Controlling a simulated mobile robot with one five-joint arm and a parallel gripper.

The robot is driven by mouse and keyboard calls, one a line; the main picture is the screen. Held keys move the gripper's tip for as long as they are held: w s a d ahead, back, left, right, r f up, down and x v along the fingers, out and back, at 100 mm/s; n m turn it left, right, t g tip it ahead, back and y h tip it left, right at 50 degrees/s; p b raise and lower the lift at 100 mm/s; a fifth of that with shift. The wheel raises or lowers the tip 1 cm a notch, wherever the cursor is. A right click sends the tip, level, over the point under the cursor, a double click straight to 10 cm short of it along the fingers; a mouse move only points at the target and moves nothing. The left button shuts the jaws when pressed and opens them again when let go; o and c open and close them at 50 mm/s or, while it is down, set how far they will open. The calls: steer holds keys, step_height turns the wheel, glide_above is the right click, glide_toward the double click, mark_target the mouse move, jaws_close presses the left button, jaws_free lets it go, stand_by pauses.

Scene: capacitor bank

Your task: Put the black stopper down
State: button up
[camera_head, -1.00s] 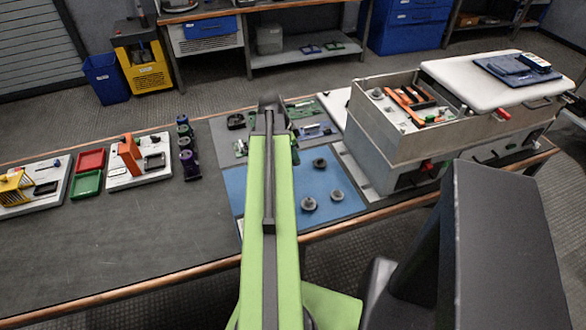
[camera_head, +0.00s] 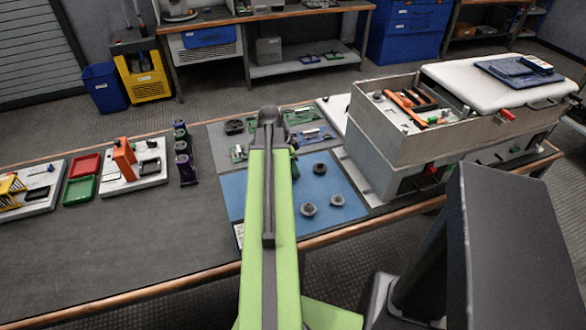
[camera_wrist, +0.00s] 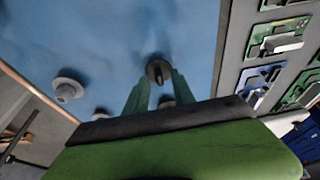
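The black stopper (camera_wrist: 158,72) sits between the two green fingertips of my gripper (camera_wrist: 159,78) in the wrist view. The fingers close in on its sides and appear to hold it. It is over the blue mat (camera_head: 345,183); I cannot tell whether it touches the mat. In the head view my green arm hides it and most of the gripper. Three other stoppers stand on the mat: a dark one (camera_head: 319,168), a grey one (camera_head: 308,209) and another grey one (camera_head: 337,200). In the wrist view the dark one is partly hidden between the fingers.
Green circuit boards (camera_head: 300,115) lie behind the mat. A grey metal case (camera_head: 405,150) stands to its right, and several dark purple cylinders (camera_head: 184,155) stand to the left. The table's front edge (camera_head: 340,232) runs close to the mat. Bare table (camera_head: 120,235) is free at left.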

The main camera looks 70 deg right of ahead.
steer(key=shift+r, duration=0.1)
steer(key=p+v, duration=1.2)
steer(key=w+a+n+t, duration=0.2)
steer(key=w+a+n, duration=1)
steer(key=w+a, duration=1.05)
steer(key=w+a+n, duration=0.3)
steer(key=a+n, duration=0.2)
steer(key=a, duration=0.6)
steer(key=w+a+n+y, duration=0.1)
steer(key=w+a+n, duration=0.2)
steer(key=a, duration=0.8)
steer(key=w+a+n+y, duration=0.1)
steer(key=w+a+n, duration=0.3)
steer(key=a+n, duration=0.4)
steer(key=a+f, duration=0.1)
steer(key=a, duration=0.2)
steer(key=shift+t, duration=0.3)
